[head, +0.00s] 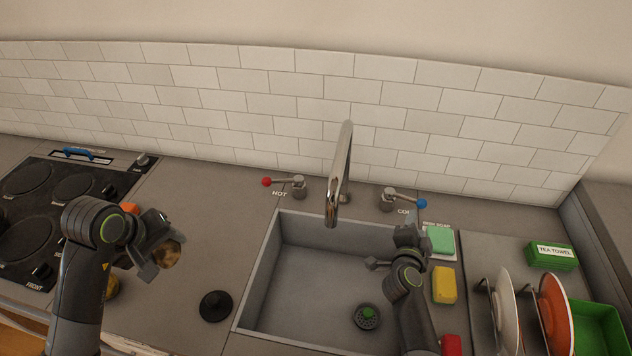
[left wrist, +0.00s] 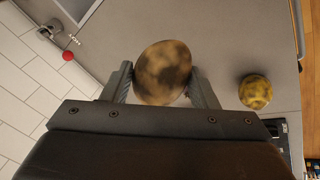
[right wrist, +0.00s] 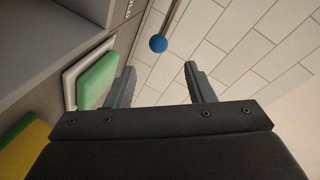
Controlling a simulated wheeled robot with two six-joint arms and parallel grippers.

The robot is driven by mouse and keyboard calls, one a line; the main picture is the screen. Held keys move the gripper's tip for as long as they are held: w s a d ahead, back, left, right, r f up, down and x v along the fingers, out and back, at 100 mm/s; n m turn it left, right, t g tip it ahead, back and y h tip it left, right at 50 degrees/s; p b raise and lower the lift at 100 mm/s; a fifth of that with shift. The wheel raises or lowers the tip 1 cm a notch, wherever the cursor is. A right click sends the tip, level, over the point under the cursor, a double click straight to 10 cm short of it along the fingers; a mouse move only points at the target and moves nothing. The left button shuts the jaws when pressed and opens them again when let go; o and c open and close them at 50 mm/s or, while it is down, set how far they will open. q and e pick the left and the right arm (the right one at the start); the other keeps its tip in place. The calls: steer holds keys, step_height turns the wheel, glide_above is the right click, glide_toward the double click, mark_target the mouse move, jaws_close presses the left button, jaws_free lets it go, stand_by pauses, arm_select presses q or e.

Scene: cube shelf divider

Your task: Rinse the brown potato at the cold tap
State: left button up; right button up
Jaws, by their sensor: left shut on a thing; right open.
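The brown potato (head: 170,254) is held in my left gripper (head: 160,256), above the counter left of the sink. In the left wrist view the dark-mottled potato (left wrist: 162,72) sits between both fingers. The cold tap (head: 389,199) has a lever with a blue knob (head: 421,203), right of the spout (head: 341,172). My right gripper (head: 391,252) is open and empty over the right side of the sink (head: 318,290), in front of the cold tap. In the right wrist view the blue knob (right wrist: 158,43) lies beyond the open fingers. No water shows at the spout.
The hot tap (head: 297,187) has a red knob. A yellow mottled round thing (left wrist: 255,91) lies on the counter near my left arm. A black plug (head: 216,306) lies left of the sink. Sponges (head: 444,285) and a rack with plates (head: 507,315) stand right of it.

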mark_target(420, 206)
arm_select(q)
steer(key=shift+s, duration=0.1)
step_height(420, 206, down, 2)
steer(key=shift+f+b, duration=0.15)
steer(key=shift+b, duration=1.05)
arm_select(e)
steer(key=x, duration=1.2)
steer(key=shift+s+d+f, duration=0.1)
steer(key=shift+s, duration=0.05)
jaws_close()
